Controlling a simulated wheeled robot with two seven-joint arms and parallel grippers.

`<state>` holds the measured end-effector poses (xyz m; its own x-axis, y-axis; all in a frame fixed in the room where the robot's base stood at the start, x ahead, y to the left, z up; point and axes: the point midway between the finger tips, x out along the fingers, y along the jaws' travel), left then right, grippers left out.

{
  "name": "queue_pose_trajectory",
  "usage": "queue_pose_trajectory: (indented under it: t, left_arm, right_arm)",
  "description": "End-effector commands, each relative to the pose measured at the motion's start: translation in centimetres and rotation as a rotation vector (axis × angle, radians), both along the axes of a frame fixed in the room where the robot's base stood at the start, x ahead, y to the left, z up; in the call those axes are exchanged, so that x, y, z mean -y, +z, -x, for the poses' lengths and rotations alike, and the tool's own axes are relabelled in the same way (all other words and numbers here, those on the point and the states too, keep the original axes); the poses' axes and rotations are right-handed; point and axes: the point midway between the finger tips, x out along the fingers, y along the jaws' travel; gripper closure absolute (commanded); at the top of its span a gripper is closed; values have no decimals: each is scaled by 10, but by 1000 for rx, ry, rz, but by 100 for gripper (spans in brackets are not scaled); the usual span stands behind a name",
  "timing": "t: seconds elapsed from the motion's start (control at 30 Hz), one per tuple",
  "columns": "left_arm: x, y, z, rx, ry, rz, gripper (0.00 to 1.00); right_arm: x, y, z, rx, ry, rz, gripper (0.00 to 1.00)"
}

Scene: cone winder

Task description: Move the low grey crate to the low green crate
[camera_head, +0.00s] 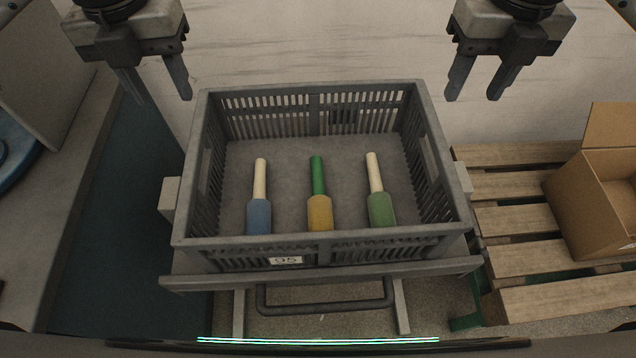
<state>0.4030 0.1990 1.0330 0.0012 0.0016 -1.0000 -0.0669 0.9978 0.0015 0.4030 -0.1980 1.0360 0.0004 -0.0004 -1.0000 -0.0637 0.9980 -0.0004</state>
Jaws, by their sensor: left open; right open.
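The low grey crate (330,240) stands level in the middle of the head view, with slatted walls and a white label on its near wall. Several bobbins lie in it: a blue one (259,215), a yellow one with a green stem (320,213) and a green one with a pale stem (381,209). My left gripper (160,92) is open and empty beyond the crate's far left corner. My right gripper (477,92) is open and empty beyond its far right corner. Neither touches the crate. I cannot make out a low green crate.
The grey crate rests on a grey stand (190,283) with a dark bar handle (325,307). A wooden pallet (515,218) is at the right, with an open cardboard box (590,205) on it. A grey machine surface (50,180) is at the left.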

Motion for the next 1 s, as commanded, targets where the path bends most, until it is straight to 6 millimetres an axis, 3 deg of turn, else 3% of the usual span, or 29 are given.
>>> queue_pose_trajectory:
  t: [0.17,0.7,1.0]
  left_arm:
    - [0,-23,1,-6,0,-1,56]
    - [0,-127,1,-4,-1,2,56]
    - [1,-155,1,-2,-3,3,56]
  right_arm:
    - [1,-23,1,-5,0,1,56]
    - [0,-127,1,-4,0,-1,56]
    - [0,-155,0,0,1,-1,56]
